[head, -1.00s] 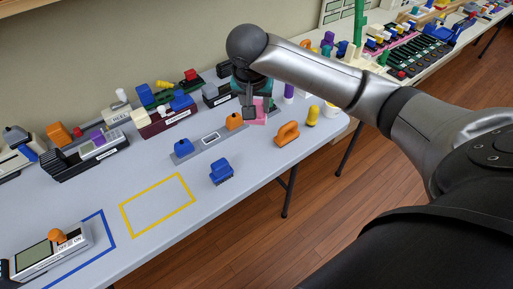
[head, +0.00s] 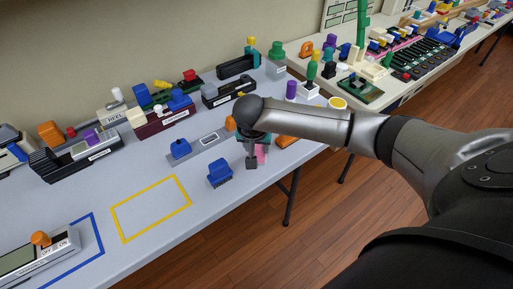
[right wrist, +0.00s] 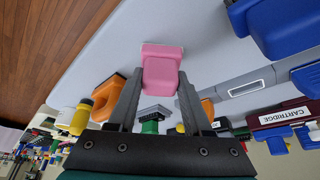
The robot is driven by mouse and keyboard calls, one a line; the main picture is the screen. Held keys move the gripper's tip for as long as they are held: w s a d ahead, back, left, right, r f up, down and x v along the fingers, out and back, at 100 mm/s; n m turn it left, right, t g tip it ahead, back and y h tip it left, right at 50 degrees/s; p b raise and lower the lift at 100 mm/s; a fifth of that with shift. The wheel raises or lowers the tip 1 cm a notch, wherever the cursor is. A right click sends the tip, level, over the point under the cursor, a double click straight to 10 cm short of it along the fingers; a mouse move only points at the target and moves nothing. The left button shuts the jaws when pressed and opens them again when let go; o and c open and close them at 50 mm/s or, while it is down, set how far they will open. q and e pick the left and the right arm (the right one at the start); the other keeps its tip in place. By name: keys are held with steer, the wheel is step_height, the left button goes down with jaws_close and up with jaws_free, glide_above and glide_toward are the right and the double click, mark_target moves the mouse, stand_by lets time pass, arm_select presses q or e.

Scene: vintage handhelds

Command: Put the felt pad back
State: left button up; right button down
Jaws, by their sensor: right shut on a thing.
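The felt pad (head: 262,153) is a pink block with a wider flat end. My right gripper (head: 252,162) is shut on it, and the gripper hides part of it in the head view. In the right wrist view the pink pad (right wrist: 162,65) sits between the two fingertips (right wrist: 158,88), its flat end pointing away from the palm over the grey table. I cannot tell whether it touches the table. A grey holder strip (head: 209,140) carries a blue knobbed piece (head: 180,148) and an orange one (head: 230,124). My left gripper is out of view.
A blue block (head: 220,174) stands left of my right gripper. An orange handled piece (head: 287,141) lies to its right, partly hidden. A yellow outline (head: 118,225) is empty on the table (head: 90,196). Several cartridges and devices line the wall. The table's front edge is close.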

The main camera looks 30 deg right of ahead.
steer(key=shift+r, duration=0.1)
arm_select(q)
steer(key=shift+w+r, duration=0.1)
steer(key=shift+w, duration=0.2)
arm_select(e)
steer(key=c, duration=0.7)
jaws_free()
steer(key=shift+c, duration=0.2)
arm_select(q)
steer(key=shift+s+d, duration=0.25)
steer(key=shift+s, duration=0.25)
arm_select(e)
steer(key=o, duration=0.4)
steer(key=shift+r, duration=0.2)
arm_select(q)
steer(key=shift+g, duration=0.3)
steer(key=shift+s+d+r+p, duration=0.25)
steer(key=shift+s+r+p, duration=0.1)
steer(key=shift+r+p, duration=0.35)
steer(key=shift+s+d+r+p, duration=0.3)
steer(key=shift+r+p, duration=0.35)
steer(key=shift+p, duration=0.1)
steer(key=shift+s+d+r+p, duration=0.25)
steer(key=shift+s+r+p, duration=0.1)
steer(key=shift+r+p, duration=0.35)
arm_select(e)
steer(key=shift+v, duration=5.85)
